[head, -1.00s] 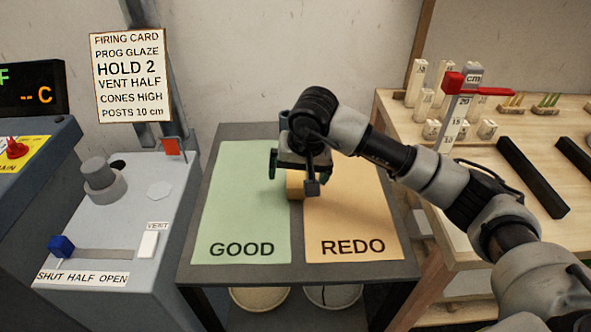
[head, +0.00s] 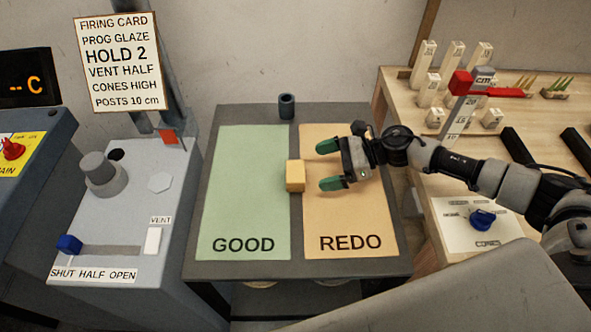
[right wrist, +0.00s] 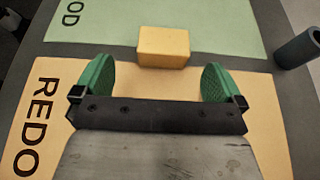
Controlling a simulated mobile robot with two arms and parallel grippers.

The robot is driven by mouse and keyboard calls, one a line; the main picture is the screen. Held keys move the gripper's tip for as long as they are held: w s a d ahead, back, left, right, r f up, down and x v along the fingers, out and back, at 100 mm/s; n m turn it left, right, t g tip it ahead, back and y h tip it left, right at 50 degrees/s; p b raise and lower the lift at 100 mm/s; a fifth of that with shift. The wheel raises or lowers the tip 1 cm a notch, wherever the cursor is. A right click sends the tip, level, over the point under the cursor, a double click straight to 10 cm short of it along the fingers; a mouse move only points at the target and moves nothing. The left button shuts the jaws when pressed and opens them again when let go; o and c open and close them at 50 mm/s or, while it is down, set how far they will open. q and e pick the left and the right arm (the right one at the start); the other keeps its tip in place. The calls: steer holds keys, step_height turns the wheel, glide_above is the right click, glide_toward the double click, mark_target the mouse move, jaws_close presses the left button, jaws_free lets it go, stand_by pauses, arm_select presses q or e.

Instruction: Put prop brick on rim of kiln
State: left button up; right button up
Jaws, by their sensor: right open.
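The prop brick, a small yellow block (head: 295,175), sits on the table at the border between the green GOOD mat and the orange REDO mat. In the right wrist view the brick (right wrist: 163,46) lies ahead of the fingertips, about midway between them. My right gripper (head: 328,166) is open and empty over the REDO mat, with its green fingers pointing left toward the brick and apart from it. In the right wrist view both fingers (right wrist: 158,72) are spread with nothing between them. The left gripper is not in view. I cannot make out the kiln rim.
A dark cylinder (head: 286,106) stands at the table's back edge. The grey vent panel (head: 130,215) with a blue slider knob (head: 69,245) is at left. A wooden bench (head: 500,110) with white posts and a red-topped gauge (head: 460,83) is at right. The GOOD mat (head: 245,200) is clear.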

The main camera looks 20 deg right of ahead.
mark_target(297, 171)
steer(key=shift+x, duration=1.2)
steer(key=shift+w+a+f+p, duration=0.1)
steer(key=shift+w+a+p, duration=0.15)
steer(key=shift+a+p, duration=0.3)
steer(key=p+x, duration=0.1)
steer(key=x, duration=0.2)
steer(key=shift+w+a+f, duration=0.1)
steer(key=shift+w+a, duration=0.1)
steer(key=shift+w, duration=0.05)
steer(key=shift+w+a+f, duration=0.1)
steer(key=shift+a+f, duration=0.1)
steer(key=shift+a, duration=0.1)
steer(key=shift+d, duration=0.1)
steer(key=shift+c, duration=0.2)
steer(key=c, duration=1)
